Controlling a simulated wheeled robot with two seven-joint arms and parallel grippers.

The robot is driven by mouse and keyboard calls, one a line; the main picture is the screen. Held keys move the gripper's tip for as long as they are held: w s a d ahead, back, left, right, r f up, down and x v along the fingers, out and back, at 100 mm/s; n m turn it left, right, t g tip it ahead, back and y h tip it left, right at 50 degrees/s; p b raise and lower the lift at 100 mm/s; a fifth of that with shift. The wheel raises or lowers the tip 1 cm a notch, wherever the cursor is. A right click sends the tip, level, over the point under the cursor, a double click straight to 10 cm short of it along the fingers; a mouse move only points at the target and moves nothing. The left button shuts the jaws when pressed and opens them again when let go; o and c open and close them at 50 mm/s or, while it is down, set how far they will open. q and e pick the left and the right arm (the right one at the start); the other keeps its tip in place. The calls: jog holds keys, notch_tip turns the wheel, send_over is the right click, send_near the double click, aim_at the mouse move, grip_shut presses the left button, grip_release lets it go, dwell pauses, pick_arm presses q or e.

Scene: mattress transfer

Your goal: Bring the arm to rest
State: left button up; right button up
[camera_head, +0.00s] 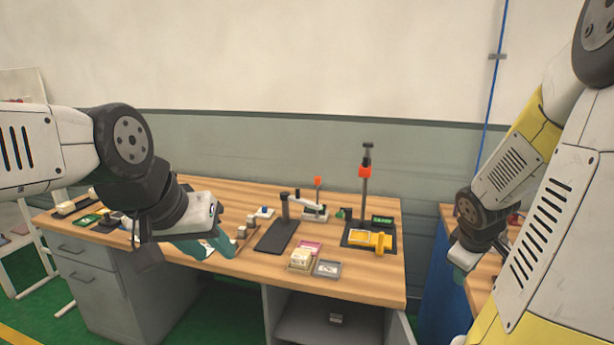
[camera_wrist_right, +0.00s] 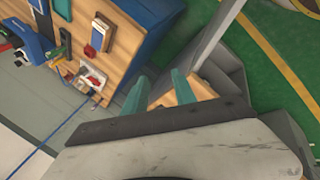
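My left gripper (camera_head: 208,246) comes in from the left over the front left part of the wooden workbench (camera_head: 350,285). Its teal fingers look spread, with nothing clear held between them. My right arm hangs down at the right, and its gripper (camera_head: 463,258) is small and partly hidden in the head view, beside a second wooden bench. In the right wrist view my right gripper (camera_wrist_right: 158,88) has two teal fingers apart and empty, pointing down past a wooden surface.
The workbench holds a black stand with a red-topped post (camera_head: 365,190), a yellow part (camera_head: 370,240), a dark mat (camera_head: 277,236), a cream block (camera_head: 301,258) and a grey tray (camera_head: 327,268). A blue-sided bench (camera_head: 446,292) stands at the right. Green floor (camera_wrist_right: 262,75) is clear.

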jog(key=s+a+r+m+y, duration=0.1)
jog(key=s+a+r+m, duration=0.1)
jog(key=a, duration=0.5)
jog(key=s+a+r+m+t+y, duration=0.1)
jog(key=s+a+r+m+y, duration=0.1)
jog(key=s+a+r, duration=0.2)
jog(key=s+a+r+m+y, duration=0.2)
jog(key=s+a+r, duration=0.2)
jog(key=a+r, duration=0.4)
jog(key=a, duration=0.4)
jog(key=shift+r+t, duration=0.2)
jog(key=shift+t, duration=0.1)
jog(key=shift+s, duration=0.15)
